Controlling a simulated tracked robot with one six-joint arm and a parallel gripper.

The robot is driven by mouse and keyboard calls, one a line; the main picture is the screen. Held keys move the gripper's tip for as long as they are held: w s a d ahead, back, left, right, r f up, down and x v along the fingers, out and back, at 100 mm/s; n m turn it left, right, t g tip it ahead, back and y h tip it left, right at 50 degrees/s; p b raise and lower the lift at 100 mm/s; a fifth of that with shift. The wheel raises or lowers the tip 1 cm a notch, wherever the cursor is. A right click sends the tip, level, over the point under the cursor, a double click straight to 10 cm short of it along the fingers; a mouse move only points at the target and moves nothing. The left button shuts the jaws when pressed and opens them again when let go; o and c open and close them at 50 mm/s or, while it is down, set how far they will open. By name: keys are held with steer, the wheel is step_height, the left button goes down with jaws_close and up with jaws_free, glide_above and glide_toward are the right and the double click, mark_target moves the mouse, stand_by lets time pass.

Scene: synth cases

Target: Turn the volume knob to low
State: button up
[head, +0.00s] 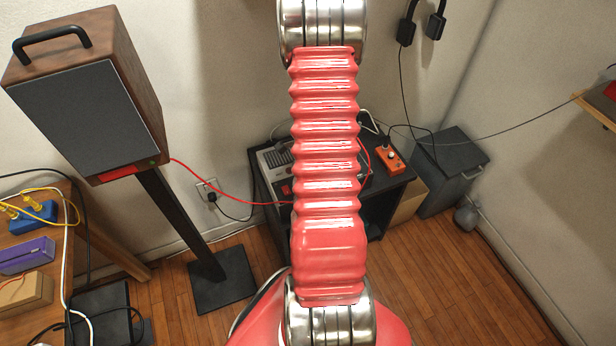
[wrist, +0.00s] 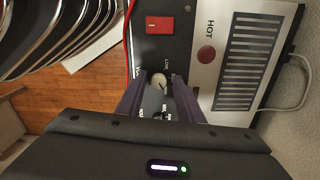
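The volume knob (wrist: 158,81) is a small pale round knob on the dark control strip of a grey-and-black amplifier (wrist: 205,85), seen in the wrist view. In the head view the amplifier (head: 270,160) is partly hidden behind my red arm, and the knob and gripper are hidden.
The amplifier has a red switch (wrist: 160,25), a "HOT" label and a vent grille. A red cable runs past the control strip. An orange box (head: 389,160) with a knob stands on the same dark stand. A speaker (head: 90,110) on a post stands left.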

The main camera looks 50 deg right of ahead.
jaws_close()
steer(key=shift+n, duration=0.3)
steer(key=n, duration=0.4)
steer(key=shift+w+d, duration=0.1)
steer(key=shift+d, duration=0.05)
steer(key=n, duration=0.6)
steer(key=shift+r+n, duration=0.1)
steer(key=shift+n, duration=0.2)
steer(key=n, duration=0.7)
steer(key=shift+w, duration=0.1)
steer(key=n, duration=0.5)
steer(key=shift+n, duration=0.4)
steer(key=shift+o, duration=0.8)
jaws_free()
